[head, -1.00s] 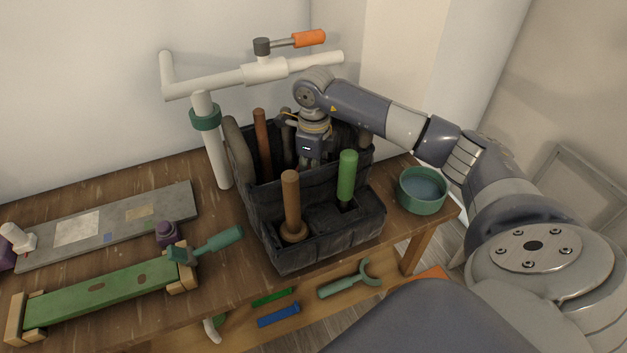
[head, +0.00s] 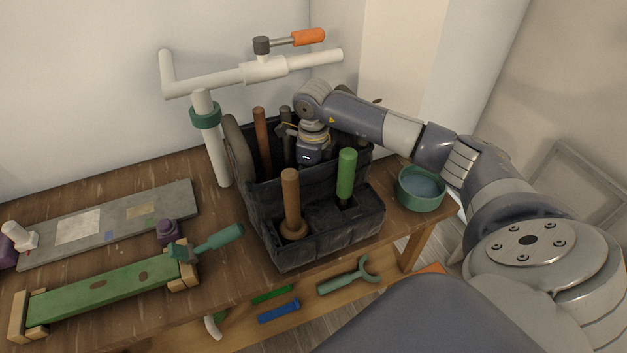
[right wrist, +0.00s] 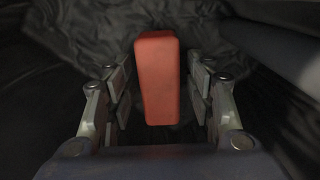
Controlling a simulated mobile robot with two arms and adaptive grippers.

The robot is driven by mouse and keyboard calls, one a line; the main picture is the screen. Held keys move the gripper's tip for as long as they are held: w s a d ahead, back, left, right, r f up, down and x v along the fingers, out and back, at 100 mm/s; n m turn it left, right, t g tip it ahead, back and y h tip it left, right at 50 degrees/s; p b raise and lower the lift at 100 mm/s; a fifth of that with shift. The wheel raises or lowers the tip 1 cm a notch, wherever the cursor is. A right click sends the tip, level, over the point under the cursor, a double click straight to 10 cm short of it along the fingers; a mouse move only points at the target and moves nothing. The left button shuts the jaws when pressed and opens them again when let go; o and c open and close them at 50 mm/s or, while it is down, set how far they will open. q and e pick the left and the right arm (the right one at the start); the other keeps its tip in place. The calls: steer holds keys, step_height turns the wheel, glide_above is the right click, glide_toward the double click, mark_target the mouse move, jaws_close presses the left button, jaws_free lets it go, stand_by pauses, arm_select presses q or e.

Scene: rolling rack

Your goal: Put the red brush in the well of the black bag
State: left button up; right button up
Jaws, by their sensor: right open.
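The black bag (head: 265,235) stands on the wooden bench, with handled tools upright in it. My right gripper (head: 313,152) reaches down into its large rear well; its fingertips are hidden there in the head view. In the right wrist view, a red block-like piece (right wrist: 157,75), apparently the red brush, stands between the open fingers, with dark, creased bag fabric around it. A gap shows on each side of it. The rest of the brush is hidden. My left gripper is not in view.
A brown handle (head: 291,195) and a green handle (head: 346,172) stand in the front of the bag. A white pipe frame (head: 245,75) rises behind it. A green bowl (head: 421,190) sits at its right.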

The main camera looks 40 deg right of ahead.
step_height(320, 180, up, 11)
steer(key=b, duration=0.3)
steer(key=shift+r, duration=0.7)
